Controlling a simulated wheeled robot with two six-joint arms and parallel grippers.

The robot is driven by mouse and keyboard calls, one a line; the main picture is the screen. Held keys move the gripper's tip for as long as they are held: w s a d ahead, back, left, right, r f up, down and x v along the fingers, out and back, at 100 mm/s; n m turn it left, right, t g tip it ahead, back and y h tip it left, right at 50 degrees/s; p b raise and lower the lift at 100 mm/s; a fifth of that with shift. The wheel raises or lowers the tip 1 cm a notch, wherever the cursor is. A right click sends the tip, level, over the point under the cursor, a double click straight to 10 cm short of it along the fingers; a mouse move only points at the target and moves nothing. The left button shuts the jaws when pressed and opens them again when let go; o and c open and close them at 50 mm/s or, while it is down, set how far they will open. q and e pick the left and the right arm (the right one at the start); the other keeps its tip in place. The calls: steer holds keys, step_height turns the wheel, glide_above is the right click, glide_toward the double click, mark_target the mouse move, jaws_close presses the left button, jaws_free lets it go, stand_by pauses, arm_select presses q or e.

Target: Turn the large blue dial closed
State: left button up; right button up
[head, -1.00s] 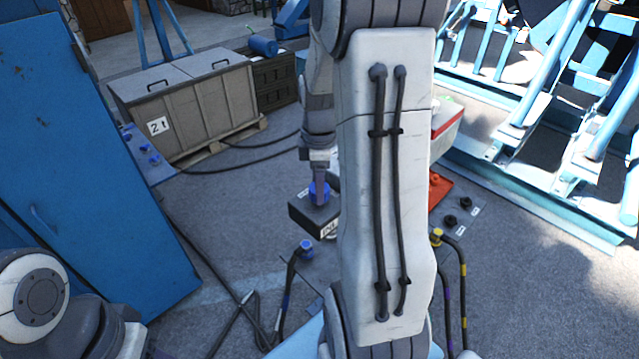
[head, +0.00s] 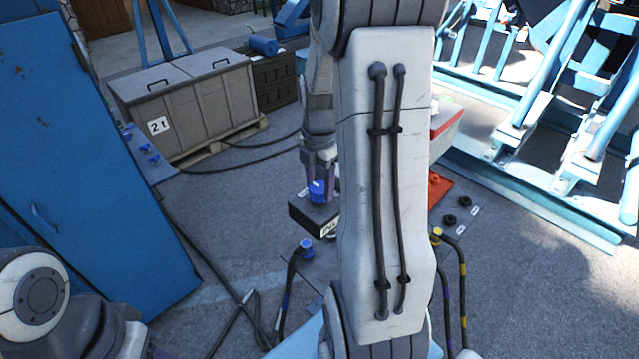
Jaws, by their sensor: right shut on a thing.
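The large blue dial (head: 317,194) sits on top of a small black box (head: 312,218) with a white label, in the middle of the head view. A short white mark shows on the dial. My right gripper (head: 319,186) points down over the dial, with its fingers on either side of it, shut on it. My right arm's large white link hides the right part of the box. My left arm shows only as a link at the lower left; its gripper is out of view.
A blue cabinet (head: 85,150) stands at the left. Grey crates (head: 200,112) on a pallet are behind. Cables with a blue plug (head: 306,245) and a yellow plug (head: 437,234) stand in front. Blue steel framing (head: 530,200) fills the right. Bare floor lies left of the box.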

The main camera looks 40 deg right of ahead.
mark_target(319, 187)
steer(key=shift+w, duration=0.1)
stand_by(0.5)
steer(key=o, duration=1.4)
steer(key=shift+c, duration=0.2)
steer(key=shift+r, duration=0.1)
step_height(319, 187, up, 10)
steer(key=b, duration=0.2)
steer(key=shift+r, duration=0.2)
steer(key=shift+a+f, duration=0.1)
